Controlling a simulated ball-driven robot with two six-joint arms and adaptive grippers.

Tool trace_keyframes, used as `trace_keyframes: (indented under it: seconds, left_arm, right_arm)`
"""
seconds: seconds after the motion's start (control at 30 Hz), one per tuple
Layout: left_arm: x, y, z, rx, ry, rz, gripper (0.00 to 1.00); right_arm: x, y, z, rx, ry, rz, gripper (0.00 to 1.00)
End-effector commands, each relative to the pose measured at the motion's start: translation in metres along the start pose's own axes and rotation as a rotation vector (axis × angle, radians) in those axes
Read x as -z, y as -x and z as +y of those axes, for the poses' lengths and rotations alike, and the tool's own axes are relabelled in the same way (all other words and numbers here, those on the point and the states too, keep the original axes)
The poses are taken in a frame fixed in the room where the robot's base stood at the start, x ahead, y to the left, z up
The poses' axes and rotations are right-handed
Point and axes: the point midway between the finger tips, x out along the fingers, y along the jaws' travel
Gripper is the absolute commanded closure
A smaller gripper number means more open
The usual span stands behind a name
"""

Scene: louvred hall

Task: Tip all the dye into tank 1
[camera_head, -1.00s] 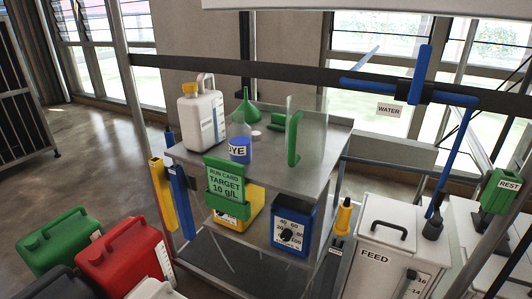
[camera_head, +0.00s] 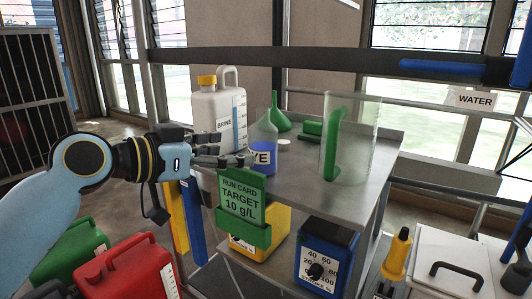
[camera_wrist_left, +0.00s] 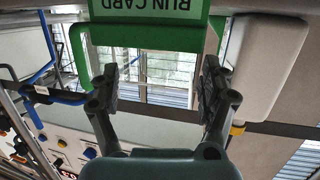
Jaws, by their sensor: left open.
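The dye bottle (camera_head: 263,158), clear with blue liquid low inside and a partly covered label, stands upright on the grey metal table (camera_head: 345,205). My left gripper (camera_head: 243,152) is at the bottle's left, its fingertips overlapping the label's left edge in the head view. I cannot tell whether they touch it. In the left wrist view the left gripper (camera_wrist_left: 158,72) is open, with no object seen held between its fingers. No tank marked 1 can be read. My right gripper is not in view.
A white BRINE jug (camera_head: 217,105) stands close behind my left gripper. A green run card (camera_head: 240,199) hangs at the table's front edge. A green funnel (camera_head: 281,122) and a clear vessel with a green handle (camera_head: 350,140) stand farther right. The table's front right is clear.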

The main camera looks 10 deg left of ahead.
Motion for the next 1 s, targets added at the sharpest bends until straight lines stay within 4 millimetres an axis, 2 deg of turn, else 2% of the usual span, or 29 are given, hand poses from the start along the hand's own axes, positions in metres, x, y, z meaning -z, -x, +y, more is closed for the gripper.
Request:
trace_keyframes:
  seconds: [0.23, 0.5, 0.7, 1.0]
  left_arm:
    - [-0.002, -0.038, 0.000, 0.000, 0.006, 0.002, 0.21]
    - [-0.002, -0.073, 0.000, 0.000, 0.005, 0.000, 0.21]
    - [-0.001, -0.086, 0.000, 0.000, 0.003, -0.001, 0.21]
    - [0.000, -0.088, 0.000, 0.000, 0.002, -0.001, 0.21]
  right_arm:
    - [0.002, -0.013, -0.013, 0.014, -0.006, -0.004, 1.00]
    - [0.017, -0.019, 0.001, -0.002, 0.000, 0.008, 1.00]
    - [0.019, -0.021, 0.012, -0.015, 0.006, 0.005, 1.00]
    - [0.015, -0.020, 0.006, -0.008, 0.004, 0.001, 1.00]
